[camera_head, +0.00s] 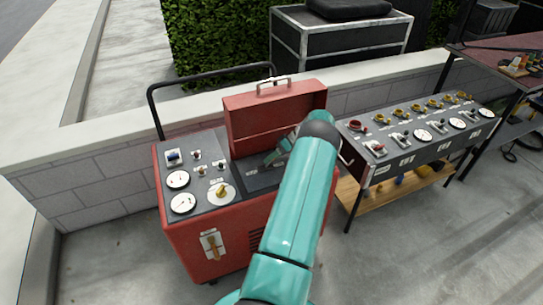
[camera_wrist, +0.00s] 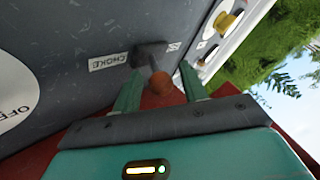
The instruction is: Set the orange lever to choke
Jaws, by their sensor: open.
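The orange lever (camera_wrist: 160,83) shows in the wrist view as a round orange-brown knob on a dark base (camera_wrist: 148,54). The CHOKE label (camera_wrist: 108,62) is left of the base, and a smaller label (camera_wrist: 174,46), too small to read, is right of it. The knob sits slightly toward the right label's side. My gripper (camera_wrist: 160,72) is open, with one green finger on each side of the knob; I cannot tell whether either touches it. In the head view my gripper (camera_head: 279,154) is over the dark panel (camera_head: 262,177) below the raised red lid; my arm hides the lever.
The red machine (camera_head: 188,250) has a raised lid (camera_head: 255,123), dials and a brass knob (camera_head: 221,190) at left, and an orange-brown handle (camera_head: 212,246) on its front. A gauge table (camera_head: 410,150) stands close at right. A wall (camera_head: 110,180) runs behind. The front-left floor is clear.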

